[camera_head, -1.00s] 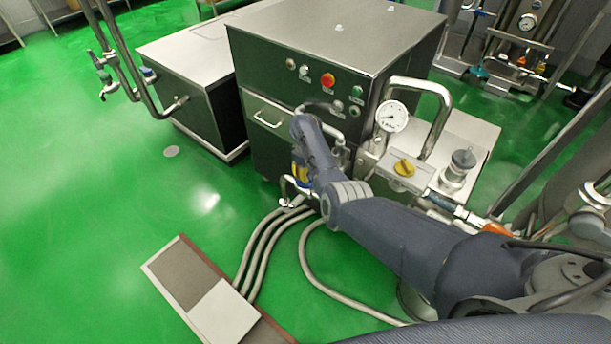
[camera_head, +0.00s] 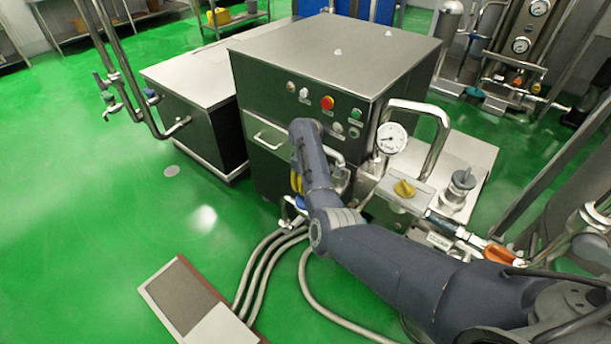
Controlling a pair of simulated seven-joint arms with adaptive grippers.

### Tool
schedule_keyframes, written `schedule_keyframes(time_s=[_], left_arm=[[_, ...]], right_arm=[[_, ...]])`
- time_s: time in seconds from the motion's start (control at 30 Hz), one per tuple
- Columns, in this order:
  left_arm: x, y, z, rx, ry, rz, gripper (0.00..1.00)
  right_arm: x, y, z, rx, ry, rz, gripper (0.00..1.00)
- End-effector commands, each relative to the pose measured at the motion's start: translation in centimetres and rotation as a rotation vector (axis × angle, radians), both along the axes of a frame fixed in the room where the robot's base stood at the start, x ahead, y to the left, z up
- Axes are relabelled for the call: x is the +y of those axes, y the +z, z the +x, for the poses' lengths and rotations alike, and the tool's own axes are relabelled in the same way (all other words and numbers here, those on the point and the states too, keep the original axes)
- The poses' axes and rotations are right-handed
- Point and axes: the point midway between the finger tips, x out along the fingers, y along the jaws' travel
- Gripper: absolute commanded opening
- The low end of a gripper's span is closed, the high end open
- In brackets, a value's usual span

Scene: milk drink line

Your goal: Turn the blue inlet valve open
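A small blue part (camera_head: 300,202), which looks like the blue valve's handle, shows on the metal piping low in front of the dark cabinet. Yellow parts (camera_head: 296,182) are just above it. My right arm comes in from the lower right and bends up at its left end beside this piping, covering part of it. My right gripper is mostly hidden around the bent wrist, so its fingers, and whether they touch the handle, cannot be made out. My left gripper is not in view.
A steel-topped cabinet (camera_head: 335,52) with buttons stands behind the arm. Grey hoses (camera_head: 262,262) run along the floor. The green floor at left is open.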

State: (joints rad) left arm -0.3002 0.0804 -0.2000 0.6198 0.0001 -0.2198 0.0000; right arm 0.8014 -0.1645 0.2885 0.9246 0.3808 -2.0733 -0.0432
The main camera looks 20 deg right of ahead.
Motion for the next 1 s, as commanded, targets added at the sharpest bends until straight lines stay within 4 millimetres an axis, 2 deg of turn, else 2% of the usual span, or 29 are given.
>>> schedule_keyframes(time_s=[0.03, 0.2, 0.4, 1.0], left_arm=[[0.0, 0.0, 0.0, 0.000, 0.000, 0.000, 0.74], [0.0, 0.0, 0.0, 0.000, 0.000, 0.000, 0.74], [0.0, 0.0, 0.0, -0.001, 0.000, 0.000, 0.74], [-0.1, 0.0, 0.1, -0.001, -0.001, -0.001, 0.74]], right_arm=[[0.2, 1.0, 0.1, -0.003, 0.001, 0.002, 0.34], [0.1, 3.3, 0.1, -0.002, -0.001, 0.002, 0.34], [0.0, 4.8, 0.0, -0.001, 0.000, 0.001, 0.34], [-0.1, 5.2, 0.0, -0.003, -0.003, -0.001, 0.34]])
